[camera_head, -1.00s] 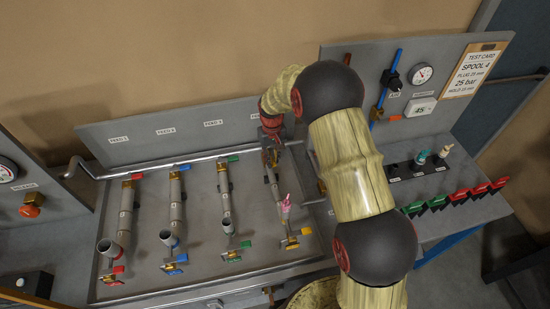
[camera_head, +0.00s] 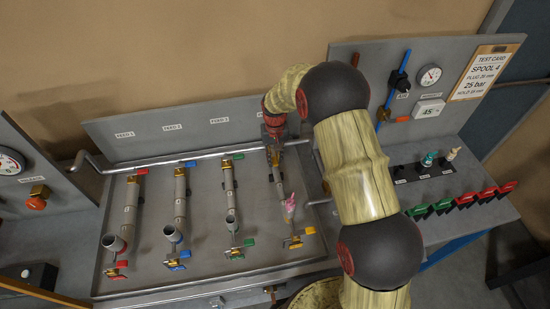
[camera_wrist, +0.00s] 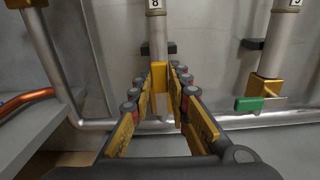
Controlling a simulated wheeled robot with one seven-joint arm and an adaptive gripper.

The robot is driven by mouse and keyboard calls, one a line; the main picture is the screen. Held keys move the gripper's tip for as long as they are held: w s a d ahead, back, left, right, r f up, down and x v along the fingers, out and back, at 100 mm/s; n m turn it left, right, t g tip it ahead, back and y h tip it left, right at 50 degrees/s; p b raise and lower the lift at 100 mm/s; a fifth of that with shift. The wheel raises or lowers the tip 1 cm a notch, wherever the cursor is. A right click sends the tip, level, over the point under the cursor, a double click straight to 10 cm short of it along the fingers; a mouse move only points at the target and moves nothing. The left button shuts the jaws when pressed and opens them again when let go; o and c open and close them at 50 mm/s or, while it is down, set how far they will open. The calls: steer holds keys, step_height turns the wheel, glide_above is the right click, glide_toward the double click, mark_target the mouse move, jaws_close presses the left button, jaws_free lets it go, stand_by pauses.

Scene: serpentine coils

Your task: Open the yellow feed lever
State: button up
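My gripper (camera_wrist: 163,98) points down at the upper valve of the fourth, rightmost feed pipe in the head view (camera_head: 274,150). In the wrist view its two fingers stand apart, one each side of a yellow valve part (camera_wrist: 160,84) below the pipe marked 8 (camera_wrist: 157,40). I cannot tell whether the fingers touch it. The yellow part's lever shape is not clear, and in the head view the gripper hides it. A separate yellow lever (camera_head: 309,231) sits at the lower end of that pipe.
Other upper levers are red (camera_head: 141,171), blue (camera_head: 190,164) and green (camera_head: 238,156). The green one also shows in the wrist view (camera_wrist: 252,104), right of my fingers. A cross pipe (camera_wrist: 225,122) runs below. A gauge panel (camera_head: 350,60) stands right of my arm.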

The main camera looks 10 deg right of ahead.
mark_target(275, 161)
steer(key=o, duration=0.4)
step_height(275, 161, up, 12)
stand_by(0.7)
steer(key=shift+w, duration=0.1)
steer(key=shift+s+d+r+t+b, duration=0.9)
steer(key=shift+s+r+b, duration=0.85)
steer(key=shift+s, duration=4.2)
steer(key=shift+s+d+r+t+b, duration=0.95)
steer(key=shift+s+b, duration=1.35)
steer(key=shift+s, duration=3.6)
steer(key=shift+s+d+r+t+b, duration=0.85)
steer(key=shift+s+r+b, duration=0.95)
steer(key=shift+s, duration=4.15)
